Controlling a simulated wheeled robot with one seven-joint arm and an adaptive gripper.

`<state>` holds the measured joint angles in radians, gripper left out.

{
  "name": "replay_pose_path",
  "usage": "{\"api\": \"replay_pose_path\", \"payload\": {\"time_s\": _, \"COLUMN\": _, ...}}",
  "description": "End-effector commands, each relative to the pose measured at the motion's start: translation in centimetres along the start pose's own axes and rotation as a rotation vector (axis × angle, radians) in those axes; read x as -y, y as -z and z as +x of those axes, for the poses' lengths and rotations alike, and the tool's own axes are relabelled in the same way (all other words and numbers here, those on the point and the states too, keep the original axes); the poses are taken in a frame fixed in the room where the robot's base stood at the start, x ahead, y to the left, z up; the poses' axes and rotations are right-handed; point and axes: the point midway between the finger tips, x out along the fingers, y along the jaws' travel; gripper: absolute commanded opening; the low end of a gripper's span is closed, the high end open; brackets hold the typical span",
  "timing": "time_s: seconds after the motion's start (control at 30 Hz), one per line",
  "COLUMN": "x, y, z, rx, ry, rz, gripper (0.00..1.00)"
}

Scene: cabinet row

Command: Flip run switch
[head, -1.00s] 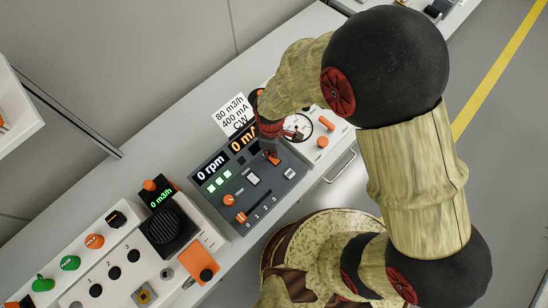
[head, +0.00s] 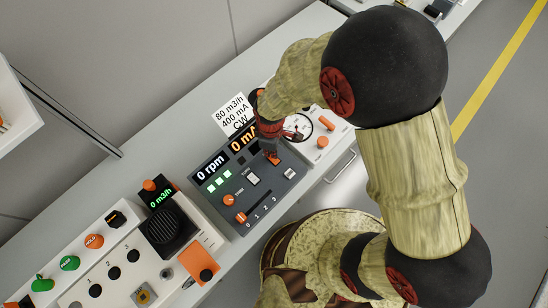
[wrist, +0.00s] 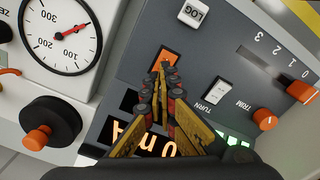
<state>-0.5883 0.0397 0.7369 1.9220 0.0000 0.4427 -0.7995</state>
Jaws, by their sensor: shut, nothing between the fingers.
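A dark grey control panel (head: 232,208) holds an orange rocker switch (wrist: 170,55), probably the run switch; its label is hidden behind my fingers. My gripper (wrist: 163,68) is shut and empty, with its fingertips over the near part of this rocker in the wrist view. Whether they touch it I cannot tell. In the head view my gripper (head: 269,151) covers most of the orange rocker (head: 273,158). A white rocker marked TURN (wrist: 217,92) sits beside it. The panel's displays read 0 rpm (head: 210,167) and 0 mA (head: 243,141), the latter partly covered.
A white LOG button (wrist: 193,13), an orange TRIM knob (wrist: 264,118) and an orange slider (wrist: 301,91) are on the same panel. A round gauge (wrist: 62,35) and a black knob with an orange tip (wrist: 45,128) stand beside it.

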Motion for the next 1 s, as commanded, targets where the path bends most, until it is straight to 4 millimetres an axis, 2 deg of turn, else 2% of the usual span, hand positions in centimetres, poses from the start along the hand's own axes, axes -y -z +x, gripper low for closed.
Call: {"api": "replay_pose_path", "payload": {"time_s": 1.0, "x": 0.0, "y": 0.0, "z": 1.4, "rx": 0.0, "ry": 0.0, "rz": 0.0, "gripper": 0.0}}
